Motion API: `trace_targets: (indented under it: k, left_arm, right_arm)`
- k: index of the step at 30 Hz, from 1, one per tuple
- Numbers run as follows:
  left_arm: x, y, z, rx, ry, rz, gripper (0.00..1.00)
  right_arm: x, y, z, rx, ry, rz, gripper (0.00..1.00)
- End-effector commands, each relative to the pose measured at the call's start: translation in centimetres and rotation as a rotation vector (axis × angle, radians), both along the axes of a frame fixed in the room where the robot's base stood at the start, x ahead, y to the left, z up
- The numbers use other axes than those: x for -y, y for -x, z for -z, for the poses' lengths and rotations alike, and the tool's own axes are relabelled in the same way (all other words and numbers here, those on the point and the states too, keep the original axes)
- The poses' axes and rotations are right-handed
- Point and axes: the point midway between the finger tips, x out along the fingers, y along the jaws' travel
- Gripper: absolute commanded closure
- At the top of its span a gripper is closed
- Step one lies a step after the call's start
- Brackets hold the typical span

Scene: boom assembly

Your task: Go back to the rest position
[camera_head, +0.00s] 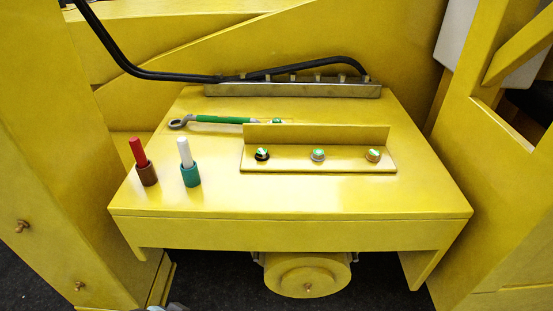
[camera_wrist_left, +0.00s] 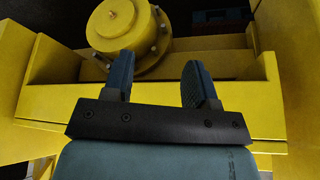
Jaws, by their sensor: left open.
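My left gripper (camera_wrist_left: 160,85) shows in the left wrist view with its two dark fingers apart and nothing between them. It faces yellow structure with a round flanged yellow housing (camera_wrist_left: 117,25) beyond the left finger. In the head view only a small grey piece, perhaps part of my arm, shows at the bottom edge. The head view shows no gripper clearly, and my right gripper does not show.
A yellow table (camera_head: 300,232) holds a red marker (camera_head: 138,152), a white marker (camera_head: 185,153), a green-handled wrench (camera_head: 215,119) and an angle bracket (camera_head: 330,160) with three fittings. Black hoses (camera_head: 180,76) run along the back. Yellow walls stand at both sides.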

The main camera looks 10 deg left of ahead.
Motion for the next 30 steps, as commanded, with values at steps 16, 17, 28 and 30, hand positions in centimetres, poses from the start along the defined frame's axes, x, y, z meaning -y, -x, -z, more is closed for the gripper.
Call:
trace_targets:
  k: [16, 17, 28, 30]
  left_arm:
    - [3.9, -3.8, 10.0, 0.405, 0.120, 0.041, 0.48]
    - [4.1, -3.8, 10.4, 0.431, 0.127, 0.042, 0.48]
    - [4.9, -3.7, 11.9, 0.535, 0.160, 0.049, 0.48]
    - [4.9, -3.7, 11.9, 0.535, 0.160, 0.049, 0.48]
  right_arm:
    - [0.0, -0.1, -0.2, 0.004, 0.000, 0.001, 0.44]
    - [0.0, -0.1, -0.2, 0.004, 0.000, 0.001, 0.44]
    - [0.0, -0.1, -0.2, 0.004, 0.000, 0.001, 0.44]
    - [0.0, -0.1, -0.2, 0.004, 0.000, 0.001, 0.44]
